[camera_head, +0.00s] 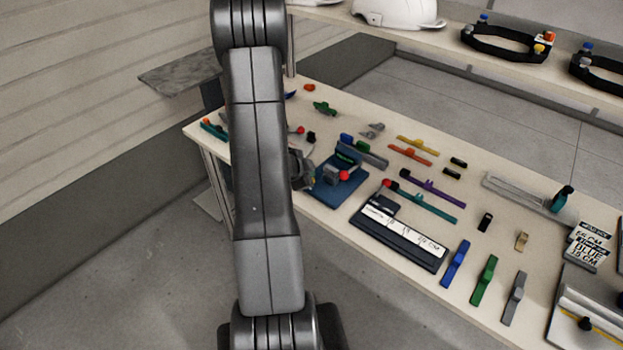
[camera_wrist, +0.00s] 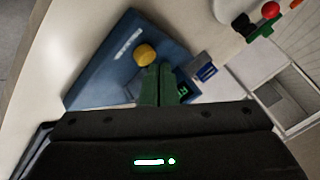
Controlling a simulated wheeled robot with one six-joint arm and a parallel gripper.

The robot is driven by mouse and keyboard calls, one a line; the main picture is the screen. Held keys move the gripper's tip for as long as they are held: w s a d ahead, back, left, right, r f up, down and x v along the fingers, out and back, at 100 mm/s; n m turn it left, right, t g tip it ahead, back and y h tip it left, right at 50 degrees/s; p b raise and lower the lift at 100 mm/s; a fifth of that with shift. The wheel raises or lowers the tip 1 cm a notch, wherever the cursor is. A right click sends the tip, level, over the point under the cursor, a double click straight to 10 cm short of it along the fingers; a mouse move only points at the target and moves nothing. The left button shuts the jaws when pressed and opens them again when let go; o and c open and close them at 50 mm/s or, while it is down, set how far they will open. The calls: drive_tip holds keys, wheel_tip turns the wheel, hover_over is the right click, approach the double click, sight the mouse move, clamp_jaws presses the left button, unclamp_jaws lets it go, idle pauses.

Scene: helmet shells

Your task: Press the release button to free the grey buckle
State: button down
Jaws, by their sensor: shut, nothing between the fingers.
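A blue base plate (camera_wrist: 104,73) with a round yellow button (camera_wrist: 145,54) fills the left middle of the wrist view. The green fingers of my gripper (camera_wrist: 160,68) are shut and empty, their tips just beside the button in the picture. I cannot tell whether they touch it. A small blue-grey block (camera_wrist: 203,68) is at the plate's right edge; I cannot tell whether it is the grey buckle. In the head view the blue plate (camera_head: 337,194) lies on the table, with a grey block (camera_head: 331,173) on it. My arm hides most of the gripper there.
The table (camera_head: 405,177) holds several coloured strips and clips. A black labelled tray (camera_head: 399,238) lies near its front edge. A shelf behind carries a white helmet shell (camera_head: 395,12) and black headbands (camera_head: 505,42). A red ball (camera_wrist: 270,10) shows at the wrist view's upper right.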

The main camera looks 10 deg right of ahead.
drive_tip(key=shift+f+b, duration=0.3)
drive_tip(key=shift+f, duration=0.15)
idle(0.3)
drive_tip(key=shift+r, duration=0.1)
drive_tip(key=shift+r+p, duration=0.8)
drive_tip(key=shift+p, duration=0.2)
wheel_tip(320, 180, up, 5)
drive_tip(key=p, duration=0.5)
drive_tip(key=shift+f, duration=0.1)
idle(0.4)
